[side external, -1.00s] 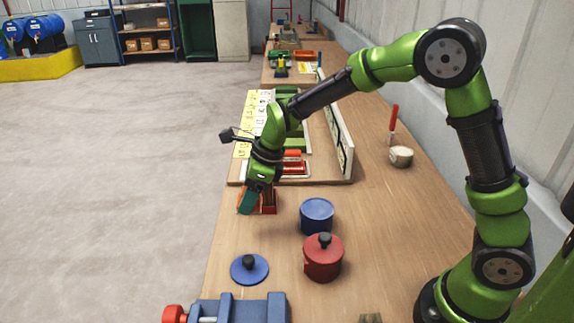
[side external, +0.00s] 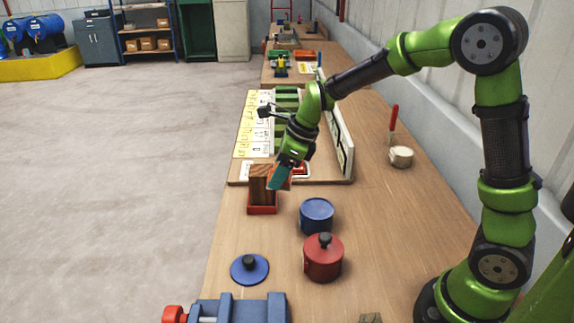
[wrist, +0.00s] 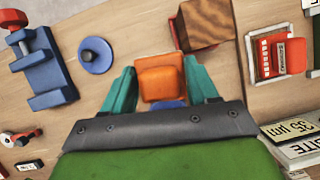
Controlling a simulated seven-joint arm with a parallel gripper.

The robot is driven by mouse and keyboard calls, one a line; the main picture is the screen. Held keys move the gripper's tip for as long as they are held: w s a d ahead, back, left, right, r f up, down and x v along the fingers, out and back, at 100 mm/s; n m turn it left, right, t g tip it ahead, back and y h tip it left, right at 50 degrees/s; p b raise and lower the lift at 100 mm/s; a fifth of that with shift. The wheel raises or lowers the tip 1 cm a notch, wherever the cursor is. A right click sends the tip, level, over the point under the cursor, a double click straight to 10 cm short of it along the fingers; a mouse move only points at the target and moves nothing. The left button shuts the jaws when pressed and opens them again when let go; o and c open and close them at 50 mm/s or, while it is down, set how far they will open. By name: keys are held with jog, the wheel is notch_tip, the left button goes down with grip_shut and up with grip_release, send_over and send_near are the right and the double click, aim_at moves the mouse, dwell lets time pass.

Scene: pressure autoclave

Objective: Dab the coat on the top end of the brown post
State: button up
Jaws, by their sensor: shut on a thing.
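The brown wood-grained post (side external: 261,184) stands upright in a red base (side external: 262,210) near the left edge of the bench. It also shows at the top of the wrist view (wrist: 208,22). My gripper (side external: 277,181) is tilted, just right of the post's upper part in the side view. Its teal fingers are shut on an orange block-like pad (wrist: 161,78). In the wrist view the pad is apart from the post, lower and to its left. Any coat on the pad's underside or on the post's top end cannot be made out.
A blue pot (side external: 317,214) without its lid stands nearer the camera. A red pot (side external: 323,260) has its lid on. A blue lid (side external: 249,269) lies beside them, with a blue vise (side external: 240,310) in front. A white upright panel (side external: 341,145) stands behind my gripper.

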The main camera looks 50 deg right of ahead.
jog(key=r, duration=0.1)
send_over(312, 209)
jog(key=w, duration=0.2)
jog(key=s+d+f+n, duration=0.1)
jog(key=s, duration=0.2)
jog(key=shift+g, duration=0.3)
jog(key=shift+w+f, duration=0.1)
jog(key=shift+f, duration=2.75)
jog(key=shift+f, duration=0.6)
jog(key=shift+r, duration=0.1)
notch_tip(312, 209, up, 7)
